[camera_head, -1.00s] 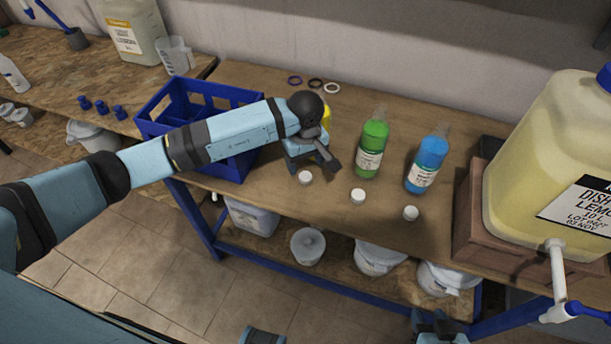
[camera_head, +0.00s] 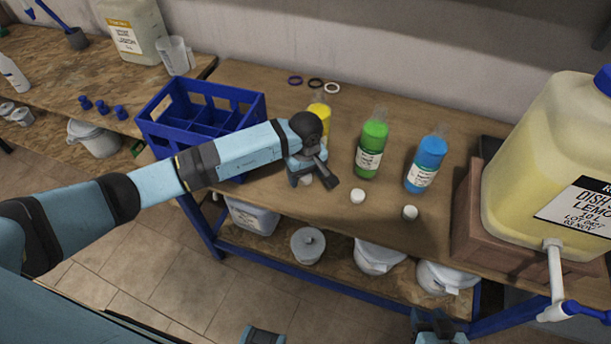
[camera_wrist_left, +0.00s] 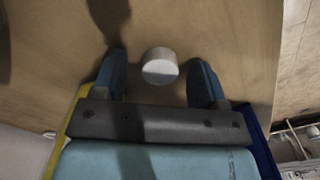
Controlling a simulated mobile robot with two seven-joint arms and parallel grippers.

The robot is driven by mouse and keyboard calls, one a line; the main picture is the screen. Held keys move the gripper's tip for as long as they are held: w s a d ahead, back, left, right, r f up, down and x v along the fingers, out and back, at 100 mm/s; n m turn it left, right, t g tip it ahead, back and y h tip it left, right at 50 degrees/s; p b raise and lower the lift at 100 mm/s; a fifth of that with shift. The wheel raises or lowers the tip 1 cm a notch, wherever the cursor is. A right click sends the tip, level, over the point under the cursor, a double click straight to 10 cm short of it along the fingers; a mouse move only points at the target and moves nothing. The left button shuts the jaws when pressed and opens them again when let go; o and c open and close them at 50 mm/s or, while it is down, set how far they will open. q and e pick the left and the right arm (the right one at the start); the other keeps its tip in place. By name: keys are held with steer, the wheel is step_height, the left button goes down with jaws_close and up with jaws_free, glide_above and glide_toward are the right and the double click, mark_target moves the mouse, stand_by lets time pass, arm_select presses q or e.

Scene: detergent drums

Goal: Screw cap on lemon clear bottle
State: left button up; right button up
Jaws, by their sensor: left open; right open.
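The yellow lemon bottle (camera_head: 319,110) stands upright on the wooden bench, partly hidden behind my left gripper; its top is hard to see. My left gripper (camera_head: 313,182) is open and points down at the bench in front of it. A white cap (camera_wrist_left: 160,66) lies on the bench between the open fingers of my left gripper (camera_wrist_left: 159,62), with gaps on both sides. The same cap also shows partly in the head view (camera_head: 306,181). My right gripper (camera_head: 436,322) shows only in part at the bottom edge, open and away from the bench.
A green bottle (camera_head: 371,150) and a blue bottle (camera_head: 426,165) stand to the right, with white caps (camera_head: 358,196) (camera_head: 410,213) in front. A blue crate (camera_head: 205,110) stands left. A large yellow drum (camera_head: 530,150) stands right. Three rings (camera_head: 315,83) lie behind.

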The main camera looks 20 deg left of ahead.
mark_target(305, 176)
arm_select(q)
steer(key=c, duration=1)
steer(key=shift+r, duration=0.1)
step_height(305, 176, up, 20)
steer(key=shift+b, duration=0.45)
